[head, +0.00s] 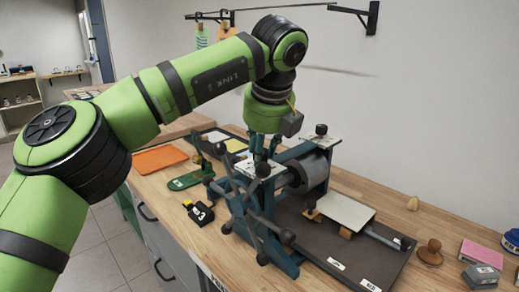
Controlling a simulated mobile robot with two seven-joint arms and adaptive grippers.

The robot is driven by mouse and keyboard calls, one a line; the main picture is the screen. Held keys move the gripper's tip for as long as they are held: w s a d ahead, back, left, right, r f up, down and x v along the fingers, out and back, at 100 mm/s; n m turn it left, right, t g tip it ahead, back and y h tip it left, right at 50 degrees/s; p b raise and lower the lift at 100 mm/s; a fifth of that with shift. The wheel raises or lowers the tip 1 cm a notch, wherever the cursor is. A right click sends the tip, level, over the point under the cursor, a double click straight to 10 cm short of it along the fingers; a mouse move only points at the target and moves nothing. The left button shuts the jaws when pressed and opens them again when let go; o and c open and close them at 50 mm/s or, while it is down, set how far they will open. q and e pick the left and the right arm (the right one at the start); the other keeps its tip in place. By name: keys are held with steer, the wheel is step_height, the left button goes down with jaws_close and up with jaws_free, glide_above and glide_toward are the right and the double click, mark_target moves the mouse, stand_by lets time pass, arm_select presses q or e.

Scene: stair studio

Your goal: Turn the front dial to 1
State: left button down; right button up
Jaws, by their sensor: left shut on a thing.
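A dark teal press (283,258) with a grey roller (310,170) stands on the wooden bench. My left gripper (263,158) points straight down over the near end of the press and is shut on the front dial. The fingers hide most of that dial, and its setting cannot be read. A white scale plate (256,169) shows around the fingertips. The rear dial (321,129) is a dark knob on another white plate at the far end. My right gripper is not in view.
Spoked handle arms (255,205) stick out at the press's near side. A white board (345,211) lies on the dark press bed (365,262). A green tool (189,179), a black block (199,212), an orange tray (159,159) and a wooden knob (430,252) lie around.

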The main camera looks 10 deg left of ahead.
arm_select(q)
steer(key=n, duration=0.1)
steer(key=n+p, duration=0.1)
steer(key=n+y, duration=0.1)
steer(key=n, duration=0.1)
steer(key=shift+w+r+g, duration=0.25)
steer(key=shift+r+g, duration=0.05)
steer(key=shift+r, duration=0.05)
stand_by(0.4)
steer(key=c, duration=1)
jaws_free()
steer(key=shift+f, duration=0.2)
steer(key=v, duration=0.7)
steer(key=shift+d+r, duration=0.1)
steer(key=shift+r, duration=0.1)
